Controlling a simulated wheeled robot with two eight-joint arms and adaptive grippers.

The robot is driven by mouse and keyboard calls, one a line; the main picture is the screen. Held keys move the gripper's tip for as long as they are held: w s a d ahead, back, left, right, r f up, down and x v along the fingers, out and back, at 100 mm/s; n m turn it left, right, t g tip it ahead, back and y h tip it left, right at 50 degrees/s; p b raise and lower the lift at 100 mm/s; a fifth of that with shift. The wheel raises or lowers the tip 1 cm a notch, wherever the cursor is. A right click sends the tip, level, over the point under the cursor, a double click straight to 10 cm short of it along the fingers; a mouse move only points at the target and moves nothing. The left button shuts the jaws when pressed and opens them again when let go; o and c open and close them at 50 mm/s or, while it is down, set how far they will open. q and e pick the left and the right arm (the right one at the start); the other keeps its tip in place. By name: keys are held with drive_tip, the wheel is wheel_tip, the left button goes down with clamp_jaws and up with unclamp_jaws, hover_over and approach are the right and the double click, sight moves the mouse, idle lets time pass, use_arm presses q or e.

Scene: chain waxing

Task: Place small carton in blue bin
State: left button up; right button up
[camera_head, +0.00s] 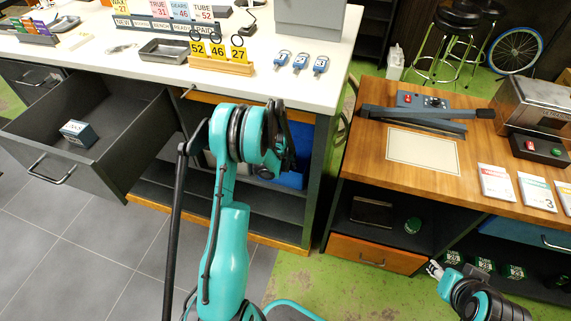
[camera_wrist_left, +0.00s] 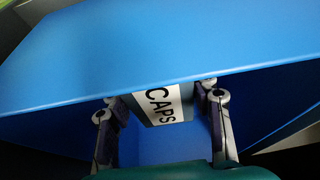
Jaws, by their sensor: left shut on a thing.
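My left gripper (camera_wrist_left: 164,94) is shut on a small carton (camera_wrist_left: 163,104) with a white label reading CAPS. The blue bin (camera_wrist_left: 150,45) fills much of the left wrist view; its blue surfaces lie above, beside and below the carton. I cannot tell whether the carton touches the bin's floor. In the head view the bin (camera_head: 291,178) shows on the shelf under the white counter, partly hidden by my left arm, and the left gripper and its carton are hidden. My right gripper (camera_head: 434,268) is small at lower right, by the orange drawer; its opening is unclear.
An open grey drawer (camera_head: 109,145) at left holds another small box (camera_head: 78,133). The white counter (camera_head: 130,62) overhangs the bin's shelf. A wooden workbench (camera_head: 370,149) stands to the right, with green floor between.

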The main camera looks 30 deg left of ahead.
use_arm(q)
drive_tip(key=shift+f, duration=0.1)
drive_tip(key=o, duration=1.4)
drive_tip(key=shift+c, duration=0.2)
drive_tip(key=p+v, duration=0.4)
drive_tip(key=v, duration=0.8)
drive_tip(key=shift+s, duration=0.1)
